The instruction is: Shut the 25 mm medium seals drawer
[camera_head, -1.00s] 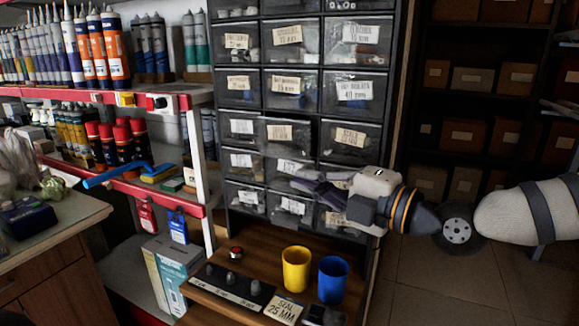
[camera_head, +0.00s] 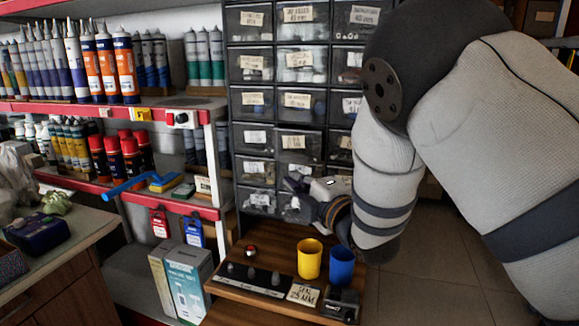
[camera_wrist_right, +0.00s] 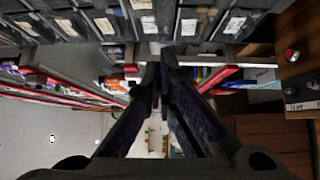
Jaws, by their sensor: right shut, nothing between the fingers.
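The drawer cabinet (camera_head: 276,100) stands in the middle of the head view, with dark fronts and paper labels. A middle-column drawer (camera_head: 299,149) seems to stand slightly forward of its neighbours. Its label is too blurred to read surely, so I cannot confirm it is the 25 mm medium seals drawer. My right gripper (camera_head: 291,183) is shut and empty in front of the lower middle drawers, just below that drawer. Its fingers also show closed in the wrist view (camera_wrist_right: 159,72), below the drawer fronts. My right arm hides much of the cabinet's right column. My left gripper is out of view.
Below the cabinet, a wooden ledge (camera_head: 232,285) holds a yellow cup (camera_head: 309,260), a blue cup (camera_head: 341,268), a red button (camera_head: 250,250) and a "SEAL 25 MM" card (camera_head: 303,295). A shelf with tubes and cans (camera_head: 122,104) stands to the left.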

